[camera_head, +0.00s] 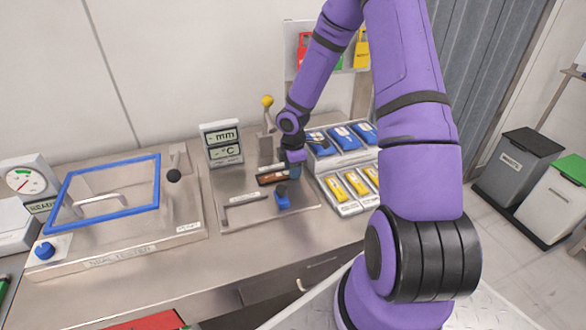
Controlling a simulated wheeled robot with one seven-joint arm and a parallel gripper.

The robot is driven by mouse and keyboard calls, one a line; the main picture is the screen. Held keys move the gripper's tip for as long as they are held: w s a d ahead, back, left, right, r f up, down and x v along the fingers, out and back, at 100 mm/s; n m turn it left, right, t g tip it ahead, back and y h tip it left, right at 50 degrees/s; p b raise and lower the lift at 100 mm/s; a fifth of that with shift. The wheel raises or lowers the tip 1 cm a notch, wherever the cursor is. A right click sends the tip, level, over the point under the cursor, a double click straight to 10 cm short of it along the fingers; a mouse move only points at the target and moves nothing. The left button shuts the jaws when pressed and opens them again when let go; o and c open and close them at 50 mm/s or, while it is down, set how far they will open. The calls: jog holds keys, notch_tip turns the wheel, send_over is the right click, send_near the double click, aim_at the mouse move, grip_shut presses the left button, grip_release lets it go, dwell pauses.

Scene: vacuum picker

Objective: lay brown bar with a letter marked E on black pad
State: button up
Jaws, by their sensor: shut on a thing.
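A dark brown bar (274,177) lies level over the steel worktop, left of the trays of packets. A small pale mark shows on it, too small to read as a letter. My gripper (294,169) points down at the bar's right end and is shut on it. The fingertips are small and partly hidden, and I cannot tell whether the bar touches the surface below. I cannot make out the black pad clearly; dark edging shows around the bar.
A blue knob (282,196) stands just in front of the bar. A display reading mm and °C (222,143) is behind left. Trays of blue packets (342,137) and yellow packets (350,185) stand right.

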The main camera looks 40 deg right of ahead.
jog(key=shift+f, duration=0.15)
jog(key=o, duration=0.9)
jog(key=s+a+r+m+h, duration=0.1)
jog(key=s+a+r+m, duration=0.1)
jog(key=r, duration=1)
jog(key=s+a+r+m+h, duration=0.1)
jog(key=s+a+r+m, duration=0.15)
jog(key=r, duration=0.95)
jog(key=shift+s+a+r+m+t+y, duration=0.35)
jog(key=shift+s+a+r+m+t, duration=0.9)
jog(key=shift+s+r, duration=1.9)
jog(key=shift+s+a+r+m+t+y, duration=0.4)
jog(key=shift+s+a+r+m, duration=1.55)
jog(key=shift+s, duration=2.25)
jog(key=shift+s+a+r+m+t+y, duration=0.25)
jog(key=shift+s+a+r+m+t, duration=0.8)
jog(key=shift+s+r+m, duration=1.55)
